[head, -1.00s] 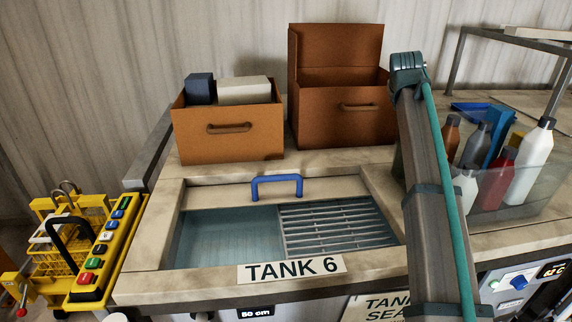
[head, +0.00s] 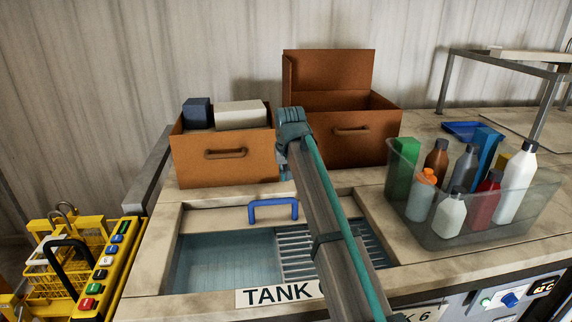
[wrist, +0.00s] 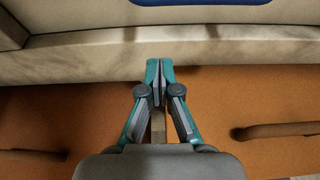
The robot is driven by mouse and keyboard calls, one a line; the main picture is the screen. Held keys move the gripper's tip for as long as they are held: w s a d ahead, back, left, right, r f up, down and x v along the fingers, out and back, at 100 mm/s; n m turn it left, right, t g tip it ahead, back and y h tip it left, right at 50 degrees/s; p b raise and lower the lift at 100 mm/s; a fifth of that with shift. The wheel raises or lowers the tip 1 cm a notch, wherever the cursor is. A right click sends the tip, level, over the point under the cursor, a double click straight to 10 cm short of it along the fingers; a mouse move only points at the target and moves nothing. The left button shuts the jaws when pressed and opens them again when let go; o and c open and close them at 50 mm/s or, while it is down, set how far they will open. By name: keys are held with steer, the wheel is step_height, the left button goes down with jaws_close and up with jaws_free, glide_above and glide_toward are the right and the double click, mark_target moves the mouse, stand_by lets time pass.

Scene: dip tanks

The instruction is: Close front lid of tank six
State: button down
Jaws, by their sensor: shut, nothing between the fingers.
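Tank six's opening shows blue-tinted water (head: 225,262) on the left and a slatted grate (head: 296,241) on the right. A pale lid panel (head: 215,217) with a blue handle (head: 272,204) lies at the back of the opening, leaving the front uncovered. My arm crosses the tank's right part and hides some of the grate and the TANK 6 label (head: 265,296). My gripper (wrist: 159,66) shows in the wrist view, shut and empty, over the ledge between the tank and the brown boxes. The blue handle (wrist: 200,2) is at that view's top edge, apart from the fingers.
Two brown boxes with handles, one left (head: 222,172) and one right (head: 372,124), stand behind the tank. A clear bin (head: 460,237) of several bottles stands on the right. A yellow rack with buttons (head: 100,270) is at the left. A metal frame (head: 500,62) stands at the back right.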

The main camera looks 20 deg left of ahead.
steer(key=f+p, duration=0.1)
steer(key=s+f+p, duration=0.1)
steer(key=f, duration=0.1)
steer(key=s+d+f+p, duration=0.1)
steer(key=f, duration=0.1)
steer(key=shift+s, duration=0.15)
stand_by(0.4)
